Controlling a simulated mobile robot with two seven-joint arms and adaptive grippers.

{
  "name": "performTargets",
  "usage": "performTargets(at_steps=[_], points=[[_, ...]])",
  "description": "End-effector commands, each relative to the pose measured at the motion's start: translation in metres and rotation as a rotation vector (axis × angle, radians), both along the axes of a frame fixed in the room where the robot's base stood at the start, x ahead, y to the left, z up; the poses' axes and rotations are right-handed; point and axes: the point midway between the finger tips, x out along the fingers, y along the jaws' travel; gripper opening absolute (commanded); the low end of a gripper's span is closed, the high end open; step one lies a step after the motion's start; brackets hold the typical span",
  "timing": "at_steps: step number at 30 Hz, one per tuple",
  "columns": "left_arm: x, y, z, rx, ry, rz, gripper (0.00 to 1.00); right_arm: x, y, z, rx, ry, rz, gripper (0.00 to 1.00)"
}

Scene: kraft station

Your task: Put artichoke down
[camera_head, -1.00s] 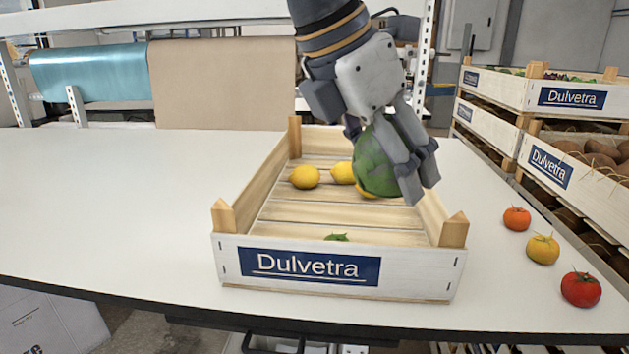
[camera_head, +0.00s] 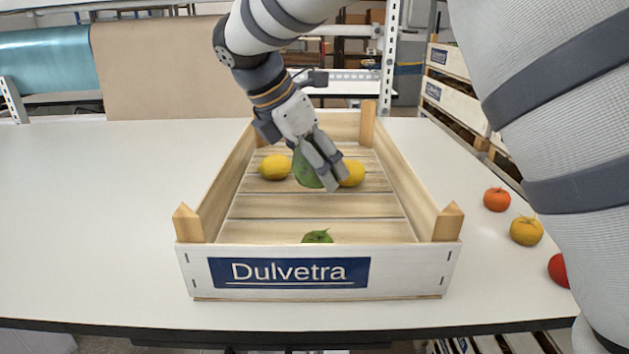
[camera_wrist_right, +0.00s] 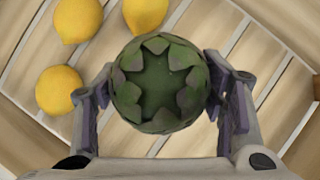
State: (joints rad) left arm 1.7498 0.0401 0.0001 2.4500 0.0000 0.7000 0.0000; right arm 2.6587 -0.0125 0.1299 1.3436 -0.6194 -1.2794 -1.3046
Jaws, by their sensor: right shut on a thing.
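My right gripper (camera_head: 325,170) is shut on the green artichoke (camera_head: 306,169), down inside the wooden Dulvetra crate (camera_head: 315,272). In the right wrist view the artichoke (camera_wrist_right: 161,83) sits between the two fingers of my right gripper (camera_wrist_right: 165,98), over the crate's slatted floor. In the head view it hangs low, between two lemons, one to the left (camera_head: 275,167) and one to the right (camera_head: 352,174). I cannot tell whether its underside touches the slats. My left gripper is not in view.
The wrist view shows several lemons (camera_wrist_right: 60,90) beside the fingers. A green item (camera_head: 317,236) lies behind the crate's front wall, mostly hidden. Tomatoes (camera_head: 526,231) lie on the table right of the crate. The white table (camera_head: 90,210) is clear on the left. Bare slats lie in the crate's middle.

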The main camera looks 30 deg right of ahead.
Motion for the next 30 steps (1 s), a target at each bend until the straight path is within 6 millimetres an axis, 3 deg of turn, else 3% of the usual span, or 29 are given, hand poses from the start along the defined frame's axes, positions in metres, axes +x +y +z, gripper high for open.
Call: performTargets(at_steps=[7,16,17,19,30], points=[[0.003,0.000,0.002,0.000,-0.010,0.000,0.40,0.004,-0.002,-0.034,-0.001,-0.001,-0.002,0.28],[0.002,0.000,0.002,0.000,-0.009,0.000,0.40,0.004,-0.002,-0.038,-0.001,-0.002,-0.001,0.28],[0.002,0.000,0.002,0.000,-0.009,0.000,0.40,0.004,-0.002,-0.038,0.000,-0.002,-0.001,0.68],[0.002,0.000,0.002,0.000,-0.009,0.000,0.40,0.004,-0.002,-0.038,0.000,-0.002,-0.001,0.84],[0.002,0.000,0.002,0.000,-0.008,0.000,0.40,0.004,-0.001,-0.034,0.000,-0.002,-0.002,0.84]])
